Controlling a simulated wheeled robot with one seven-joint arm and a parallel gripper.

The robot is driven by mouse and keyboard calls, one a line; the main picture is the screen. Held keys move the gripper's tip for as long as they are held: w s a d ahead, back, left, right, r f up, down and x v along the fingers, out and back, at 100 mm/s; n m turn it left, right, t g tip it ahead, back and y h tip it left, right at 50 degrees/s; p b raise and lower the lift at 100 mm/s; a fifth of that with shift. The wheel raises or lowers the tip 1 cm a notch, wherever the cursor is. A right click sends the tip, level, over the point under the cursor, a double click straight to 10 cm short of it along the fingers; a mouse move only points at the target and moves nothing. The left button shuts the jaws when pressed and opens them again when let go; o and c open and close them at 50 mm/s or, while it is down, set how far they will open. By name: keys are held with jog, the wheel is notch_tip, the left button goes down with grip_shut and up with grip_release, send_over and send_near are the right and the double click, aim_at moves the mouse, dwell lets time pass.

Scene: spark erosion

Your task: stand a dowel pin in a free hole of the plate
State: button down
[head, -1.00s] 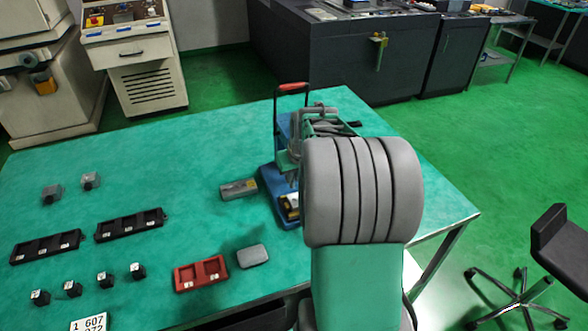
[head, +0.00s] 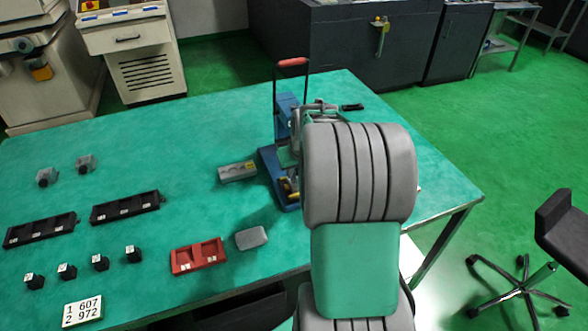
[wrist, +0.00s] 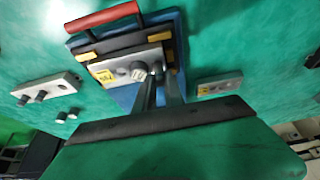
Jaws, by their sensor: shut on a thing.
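In the wrist view my gripper (wrist: 157,70) reaches over a grey block (wrist: 112,74) with a yellow label, set in a blue stand (wrist: 182,50) with a red handle. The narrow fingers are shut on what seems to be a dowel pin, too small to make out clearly. A short round grey peg shows beside the fingertips. Whether the held piece touches the block I cannot tell. A grey plate (wrist: 50,88) with several round pegs on or beside it lies at the left. In the head view the blue stand (head: 268,170) is partly hidden behind my arm.
A grey block with a yellow label (head: 238,172) lies left of the stand. A red tray (head: 198,257), a grey rounded box (head: 251,238), black trays (head: 125,207) and small black blocks (head: 133,254) occupy the left and front. The back left of the table (head: 180,120) is clear.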

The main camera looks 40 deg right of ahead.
jog(key=shift+f, duration=0.25)
dwell(0.3)
jog(key=c, duration=1.3)
grip_release()
jog(key=shift+c, duration=0.2)
jog(key=shift+s, duration=0.1)
jog(key=v, duration=0.7)
jog(key=shift+r+b, duration=0.35)
jog(key=shift+r, duration=0.05)
jog(key=shift+a, duration=0.1)
